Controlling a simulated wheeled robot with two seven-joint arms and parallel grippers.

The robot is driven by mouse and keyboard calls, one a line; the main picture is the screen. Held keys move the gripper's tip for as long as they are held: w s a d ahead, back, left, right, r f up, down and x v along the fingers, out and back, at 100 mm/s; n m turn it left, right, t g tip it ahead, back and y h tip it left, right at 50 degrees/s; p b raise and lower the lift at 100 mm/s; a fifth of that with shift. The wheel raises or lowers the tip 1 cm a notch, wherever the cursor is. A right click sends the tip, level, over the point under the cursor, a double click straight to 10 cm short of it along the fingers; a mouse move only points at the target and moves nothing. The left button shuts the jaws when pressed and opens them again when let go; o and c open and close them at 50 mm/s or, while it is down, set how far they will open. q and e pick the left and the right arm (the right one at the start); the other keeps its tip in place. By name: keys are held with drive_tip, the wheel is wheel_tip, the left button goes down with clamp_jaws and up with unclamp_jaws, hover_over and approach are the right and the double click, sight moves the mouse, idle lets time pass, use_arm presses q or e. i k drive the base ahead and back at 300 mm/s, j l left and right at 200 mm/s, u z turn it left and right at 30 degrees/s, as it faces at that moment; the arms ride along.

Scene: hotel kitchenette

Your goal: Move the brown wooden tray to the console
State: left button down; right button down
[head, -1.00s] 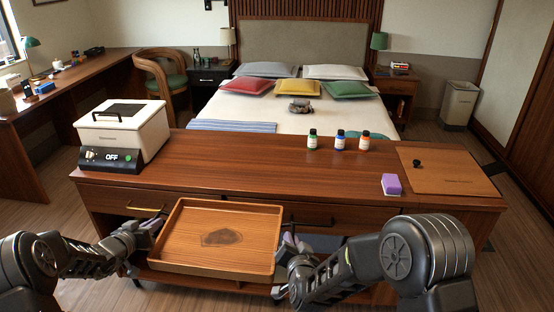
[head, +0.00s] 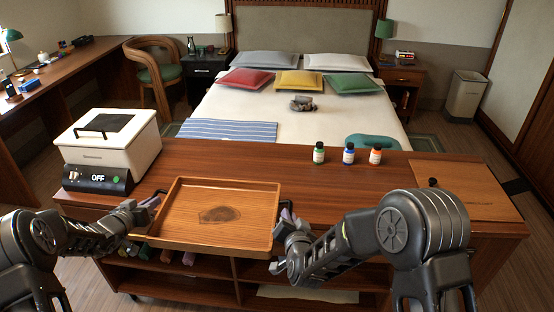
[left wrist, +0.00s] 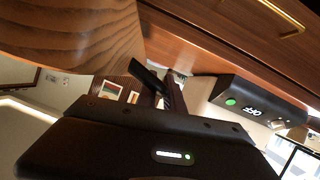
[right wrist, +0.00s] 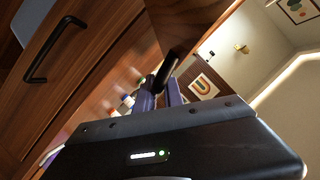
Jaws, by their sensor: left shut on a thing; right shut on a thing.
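The brown wooden tray (head: 222,205) is level and empty, with a dark patch on its floor. It is held in front of the wooden console (head: 235,156), and its far rim overlaps the console's front edge in the head view. My left gripper (head: 148,207) is shut on the tray's left side, and my right gripper (head: 284,228) on its right side. The tray's wall also shows close up in the left wrist view (left wrist: 70,38) and the right wrist view (right wrist: 190,22). The fingertips are partly hidden.
A white box cooker (head: 108,140) with an OFF display stands on the console's left end. Several small bottles, one with a green label (head: 319,154), stand right of centre. A wooden board (head: 465,187) lies at the right end. The console top behind the tray is clear.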

sight(223, 175)
drive_tip(key=i+j, duration=0.1)
drive_tip(key=i, duration=0.8)
drive_tip(key=j, duration=0.05)
